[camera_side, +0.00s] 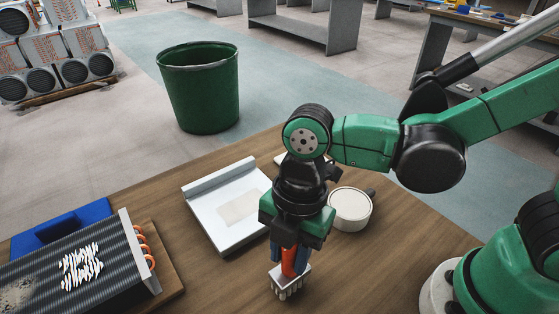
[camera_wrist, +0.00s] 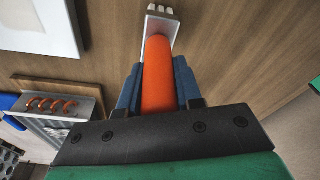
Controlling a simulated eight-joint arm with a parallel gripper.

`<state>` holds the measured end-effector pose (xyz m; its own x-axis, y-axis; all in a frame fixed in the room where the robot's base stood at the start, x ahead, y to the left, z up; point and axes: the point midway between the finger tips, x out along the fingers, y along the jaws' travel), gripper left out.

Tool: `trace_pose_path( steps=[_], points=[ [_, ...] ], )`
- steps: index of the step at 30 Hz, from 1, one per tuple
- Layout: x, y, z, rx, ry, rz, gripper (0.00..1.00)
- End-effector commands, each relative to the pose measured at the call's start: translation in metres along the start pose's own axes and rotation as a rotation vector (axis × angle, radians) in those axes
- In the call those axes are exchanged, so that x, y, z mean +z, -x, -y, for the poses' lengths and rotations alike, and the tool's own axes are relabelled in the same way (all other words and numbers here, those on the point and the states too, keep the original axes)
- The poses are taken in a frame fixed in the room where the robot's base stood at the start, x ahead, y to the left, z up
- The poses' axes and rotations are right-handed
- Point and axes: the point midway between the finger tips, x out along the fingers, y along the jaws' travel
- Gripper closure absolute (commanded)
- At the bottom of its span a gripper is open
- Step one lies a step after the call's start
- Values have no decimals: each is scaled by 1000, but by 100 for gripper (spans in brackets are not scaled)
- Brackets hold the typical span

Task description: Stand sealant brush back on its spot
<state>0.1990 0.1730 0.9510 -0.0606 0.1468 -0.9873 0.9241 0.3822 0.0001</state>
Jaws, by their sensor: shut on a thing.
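The sealant brush has an orange handle and a pale, wide head with light bristles. In the side view the brush (camera_side: 290,283) hangs head down below my gripper (camera_side: 289,256), near the front of the wooden table. In the wrist view the orange handle of the brush (camera_wrist: 158,75) runs between the blue fingers of my gripper (camera_wrist: 158,88), which are shut on it. The brush looks roughly upright. I cannot tell whether the bristles touch the table. No marked spot for the brush is clearly visible.
A white tray (camera_side: 200,190) with a pale sheet lies behind left of my gripper. A round cream pot (camera_side: 350,209) stands close on the right. A finned coil block (camera_side: 112,262) with orange pipe bends and a blue block (camera_side: 90,212) are at left. A green bin (camera_side: 202,95) stands beyond the table.

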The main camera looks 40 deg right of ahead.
Motion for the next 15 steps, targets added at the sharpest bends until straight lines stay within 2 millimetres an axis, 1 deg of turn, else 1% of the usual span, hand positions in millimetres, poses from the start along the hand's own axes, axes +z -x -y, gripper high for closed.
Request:
trace_pose_path(
  steps=[13,14,15],
  points=[
    [1,-6,0,0,0,0,100],
    [1,-6,0,0,0,0,64],
    [1,-6,0,0,0,0,53]
  ],
)
